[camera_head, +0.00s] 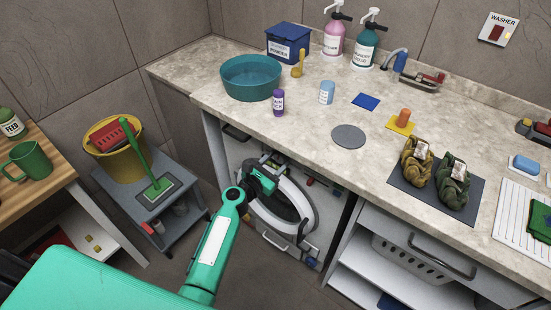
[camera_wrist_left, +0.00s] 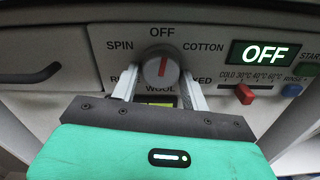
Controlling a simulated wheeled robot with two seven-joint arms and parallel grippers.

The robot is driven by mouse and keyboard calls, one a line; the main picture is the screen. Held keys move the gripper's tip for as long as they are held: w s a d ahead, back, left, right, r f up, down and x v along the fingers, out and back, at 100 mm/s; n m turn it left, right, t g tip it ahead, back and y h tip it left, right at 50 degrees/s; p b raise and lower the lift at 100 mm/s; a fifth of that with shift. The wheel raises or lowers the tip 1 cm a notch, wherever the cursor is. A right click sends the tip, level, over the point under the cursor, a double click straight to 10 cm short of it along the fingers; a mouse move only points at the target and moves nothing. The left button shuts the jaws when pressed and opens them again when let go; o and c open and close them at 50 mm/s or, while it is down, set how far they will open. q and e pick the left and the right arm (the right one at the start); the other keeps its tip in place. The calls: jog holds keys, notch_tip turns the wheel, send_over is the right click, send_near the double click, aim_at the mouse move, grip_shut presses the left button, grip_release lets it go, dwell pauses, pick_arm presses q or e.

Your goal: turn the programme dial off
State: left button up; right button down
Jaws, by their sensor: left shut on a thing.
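The programme dial (camera_wrist_left: 159,74) is a round grey knob with a red mark on its face, in the middle of the wrist view. Its mark points up towards the word OFF. SPIN and COTTON are printed beside it and WOOL below. The display (camera_wrist_left: 264,53) to its right reads OFF. My left gripper (camera_wrist_left: 160,88) has a finger on each side of the dial and is shut on it. In the head view my left gripper (camera_head: 266,172) is at the upper front of the washer (camera_head: 308,250), hiding the dial there. My right gripper is not in view.
A red slider (camera_wrist_left: 243,94) and a blue button (camera_wrist_left: 291,90) sit right of the dial. The washer's round door (camera_head: 303,205) is below my gripper. The worktop (camera_head: 310,120) above carries a teal basin (camera_head: 252,80) and bottles. A grey trolley (camera_head: 180,205) stands to the left.

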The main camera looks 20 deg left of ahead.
pick_arm(q)
jog(key=shift+n+p, duration=0.45)
jog(key=shift+n, duration=0.55)
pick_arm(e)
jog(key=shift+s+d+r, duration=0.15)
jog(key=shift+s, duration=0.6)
pick_arm(q)
jog(key=o, duration=1)
jog(key=b+v, duration=0.1)
jog(key=v, duration=1.2)
jog(key=shift+s, duration=0.4)
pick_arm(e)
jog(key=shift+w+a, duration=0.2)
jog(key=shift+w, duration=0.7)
